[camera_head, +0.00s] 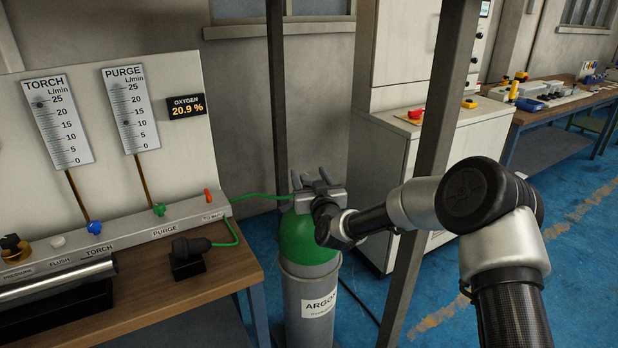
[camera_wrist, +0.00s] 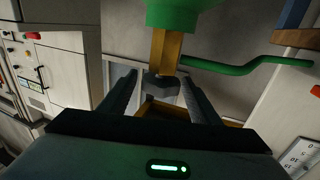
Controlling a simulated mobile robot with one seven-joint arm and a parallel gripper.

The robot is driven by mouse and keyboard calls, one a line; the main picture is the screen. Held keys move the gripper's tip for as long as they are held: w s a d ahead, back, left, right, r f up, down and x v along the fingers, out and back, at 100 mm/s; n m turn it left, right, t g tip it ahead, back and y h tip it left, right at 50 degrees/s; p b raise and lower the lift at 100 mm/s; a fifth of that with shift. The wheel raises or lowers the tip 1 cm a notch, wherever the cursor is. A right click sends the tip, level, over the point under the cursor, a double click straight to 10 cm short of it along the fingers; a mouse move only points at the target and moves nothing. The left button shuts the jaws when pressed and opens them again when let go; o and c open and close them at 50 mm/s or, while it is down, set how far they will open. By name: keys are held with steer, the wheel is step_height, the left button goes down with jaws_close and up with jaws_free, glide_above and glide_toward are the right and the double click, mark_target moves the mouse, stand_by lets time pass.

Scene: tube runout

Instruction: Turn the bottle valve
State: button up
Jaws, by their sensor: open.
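The argon bottle (camera_head: 310,302) stands upright on the floor, grey with a green shoulder and an "ARGON" label. Its green top (camera_wrist: 184,12) and brass valve body (camera_wrist: 166,50) show in the wrist view, which sees the bottle upside down. A dark valve knob (camera_wrist: 160,86) sits at the end of the brass body. My gripper (camera_head: 310,178) is at the bottle's top and hides the valve in the head view. In the wrist view my gripper (camera_wrist: 160,77) is open, one finger on each side of the knob. Gaps show beside it; I cannot tell how deep the knob sits.
A green hose (camera_head: 262,197) runs from the bottle top to the gas panel (camera_head: 120,240) on the wooden bench (camera_head: 225,272) at left. A dark post (camera_head: 430,150) stands in front of the white cabinet (camera_head: 440,165), close to my arm. The oxygen display (camera_head: 187,106) reads 20.9 %.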

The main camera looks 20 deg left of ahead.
steer(key=shift+w+a, duration=0.1)
steer(key=shift+w, duration=0.05)
steer(key=c, duration=1.1)
steer(key=shift+o, duration=0.2)
steer(key=shift+a+h, duration=0.1)
steer(key=shift+h, duration=0.2)
steer(key=shift+m+t+h+b, duration=0.5)
steer(key=shift+m+t+h, duration=0.2)
steer(key=shift+m+h, duration=0.1)
steer(key=shift+d+m+t+h, duration=0.2)
steer(key=shift+m+t+h, duration=0.3)
steer(key=shift+m+h, duration=0.75)
steer(key=shift+n, duration=0.35)
steer(key=o, duration=1.1)
steer(key=shift+c, duration=0.2)
